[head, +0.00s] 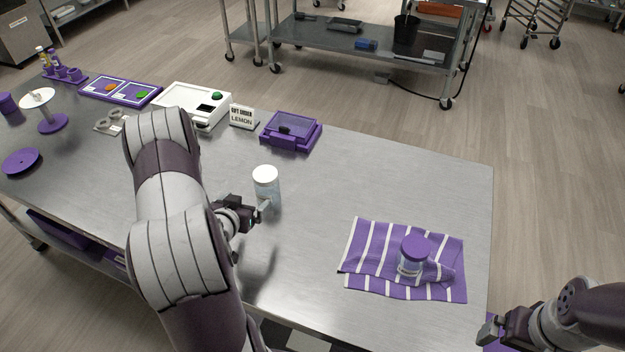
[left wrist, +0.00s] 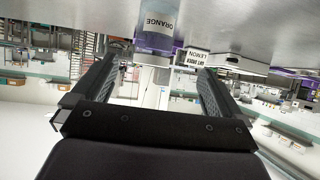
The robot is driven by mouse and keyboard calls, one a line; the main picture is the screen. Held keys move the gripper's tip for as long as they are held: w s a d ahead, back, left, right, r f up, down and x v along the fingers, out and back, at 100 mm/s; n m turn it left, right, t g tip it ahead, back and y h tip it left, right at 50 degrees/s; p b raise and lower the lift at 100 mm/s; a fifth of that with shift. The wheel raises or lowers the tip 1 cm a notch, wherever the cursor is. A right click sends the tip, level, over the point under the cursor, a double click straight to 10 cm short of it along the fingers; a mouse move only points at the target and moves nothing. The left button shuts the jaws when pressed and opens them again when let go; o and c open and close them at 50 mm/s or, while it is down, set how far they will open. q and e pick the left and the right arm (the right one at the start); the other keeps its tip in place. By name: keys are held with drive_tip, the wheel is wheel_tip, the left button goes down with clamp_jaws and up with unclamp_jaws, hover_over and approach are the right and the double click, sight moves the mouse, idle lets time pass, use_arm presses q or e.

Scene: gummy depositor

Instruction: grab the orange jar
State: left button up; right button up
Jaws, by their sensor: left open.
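The orange jar (head: 266,188) is a clear jar with a white lid, standing upright on the steel table. In the left wrist view, which is upside down, the jar (left wrist: 156,32) shows its ORANGE label at the top of the picture. My left gripper (head: 262,208) is low over the table, right beside the jar on its near side. Its two fingers (left wrist: 157,68) are spread and empty, with the jar just beyond their tips. Whether a finger touches the jar I cannot tell. My right gripper (head: 487,331) is at the lower right, off the table's edge; its jaws are unclear.
A purple-lidded jar (head: 412,258) stands on a striped purple cloth (head: 361,262) to the right. Behind are a LEMON sign (head: 242,117), a purple box (head: 291,130) and a white device (head: 190,97). Bare table (head: 400,180) lies between the jar and the right edge.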

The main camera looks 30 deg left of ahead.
sight(263, 179)
use_arm(q)
drive_tip(key=shift+t, duration=0.7)
drive_tip(key=x, duration=0.4)
drive_tip(key=r+p+x, duration=0.1)
drive_tip(key=x, duration=0.3)
drive_tip(key=w+r+p+x, duration=0.1)
drive_tip(key=x, duration=0.2)
drive_tip(key=shift+w+d, duration=0.15)
drive_tip(key=shift+w, duration=0.25)
drive_tip(key=shift+w+f, duration=0.25)
drive_tip(key=shift+r, duration=0.1)
drive_tip(key=c, duration=1.4)
use_arm(e)
drive_tip(key=shift+s+r, duration=0.2)
drive_tip(key=shift+r, duration=0.4)
drive_tip(key=shift+s+r, duration=0.15)
drive_tip(key=shift+r, duration=0.45)
